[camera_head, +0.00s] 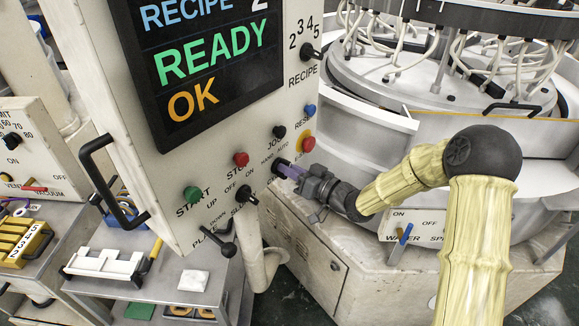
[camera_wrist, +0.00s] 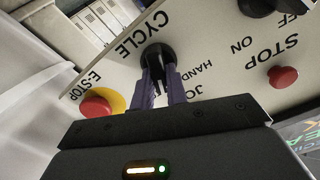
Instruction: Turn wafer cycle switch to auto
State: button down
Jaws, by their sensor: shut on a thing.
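The cycle switch is a black rotary knob (camera_wrist: 158,55) on the white control panel, under the word CYCLE in the wrist view. HAND and JOG are printed beside it; in the head view AUTO also shows near it. My gripper (camera_wrist: 162,80) has its two purple fingers closed on the knob, one on each side. In the head view my gripper (camera_head: 286,170) reaches the panel's lower right edge from the right and mostly hides the knob. Which label the knob points to cannot be told.
A red emergency stop (camera_wrist: 96,106) on a yellow base sits close to my fingers. A red stop button (camera_head: 241,159), a green start button (camera_head: 192,194) and other black switches (camera_head: 246,195) share the panel. The screen (camera_head: 205,65) reads READY and OK.

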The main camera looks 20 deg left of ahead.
jog(key=shift+m, duration=0.6)
jog(key=c, duration=1.4)
grip_release()
jog(key=shift+d, duration=0.1)
jog(key=b+v, duration=0.3)
jog(key=v, duration=1.4)
jog(key=shift+d+b, duration=0.15)
jog(key=shift+b, duration=0.25)
jog(key=shift+f, duration=0.15)
